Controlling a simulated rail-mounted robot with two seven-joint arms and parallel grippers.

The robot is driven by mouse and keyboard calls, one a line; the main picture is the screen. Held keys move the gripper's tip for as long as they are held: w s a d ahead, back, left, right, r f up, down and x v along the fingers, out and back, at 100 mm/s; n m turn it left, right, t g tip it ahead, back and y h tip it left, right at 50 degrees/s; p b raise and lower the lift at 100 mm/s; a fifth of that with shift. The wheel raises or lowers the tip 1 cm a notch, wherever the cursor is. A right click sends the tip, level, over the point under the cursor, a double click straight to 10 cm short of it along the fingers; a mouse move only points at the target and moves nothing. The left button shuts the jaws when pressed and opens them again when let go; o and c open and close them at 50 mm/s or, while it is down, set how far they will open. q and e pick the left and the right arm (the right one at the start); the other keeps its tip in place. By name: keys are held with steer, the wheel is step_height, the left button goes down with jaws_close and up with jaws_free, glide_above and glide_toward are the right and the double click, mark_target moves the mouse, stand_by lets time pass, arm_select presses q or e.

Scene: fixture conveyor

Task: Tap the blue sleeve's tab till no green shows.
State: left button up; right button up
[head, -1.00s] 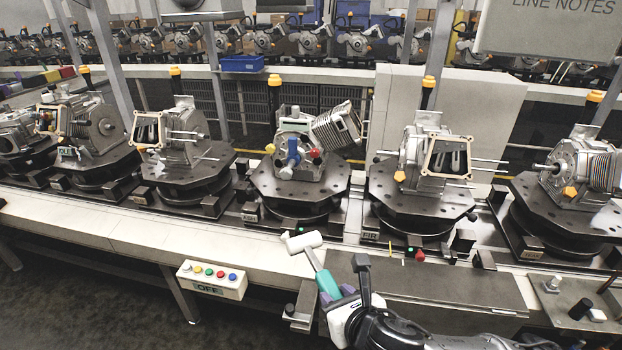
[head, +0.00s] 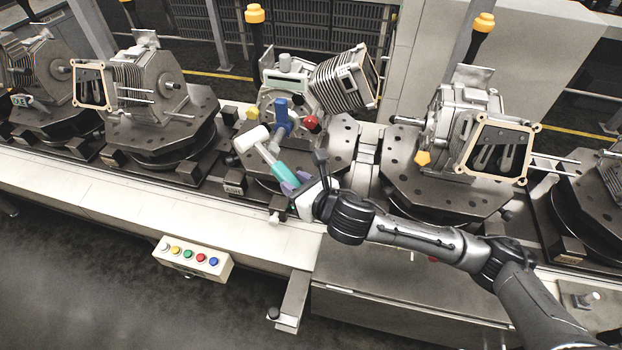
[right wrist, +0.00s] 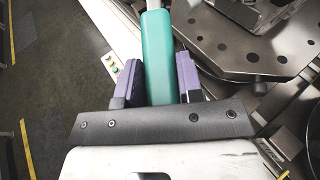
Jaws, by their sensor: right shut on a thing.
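The blue sleeve (head: 281,112) sits on the front of the engine unit (head: 300,82) on the middle turntable. Its tab is too small to make out clearly, and I cannot make out a green band on it. My right gripper (head: 293,183) is shut on the teal handle of a mallet (head: 270,155). The mallet's white head is up and to the left of the gripper, left of the blue sleeve and apart from it in the picture. In the right wrist view, the purple finger pads flank the teal handle (right wrist: 158,55); the head is out of frame. My left gripper is not in view.
A red knob (head: 312,123) and a yellow knob (head: 253,113) flank the sleeve. Further engine units stand on turntables at left and right (head: 470,130). A button box (head: 193,258) hangs on the conveyor's front edge. The floor at front left is clear.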

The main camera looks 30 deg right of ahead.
steer(key=w+d+f+n+y+p, duration=0.2)
steer(key=d+f+n+y, duration=0.3)
steer(key=y, duration=0.7)
steer(key=shift+w+d+f+n+p, duration=0.3)
steer(key=shift+w+f+n, duration=0.5)
steer(key=shift+f, duration=0.6)
steer(key=w+d+b, duration=0.1)
steer(key=b, duration=0.1)
steer(key=w+d+b, duration=0.2)
steer(key=b, duration=0.1)
steer(key=shift+w+d, duration=0.15)
steer(key=shift+w, duration=0.15)
steer(key=shift+b, duration=0.3)
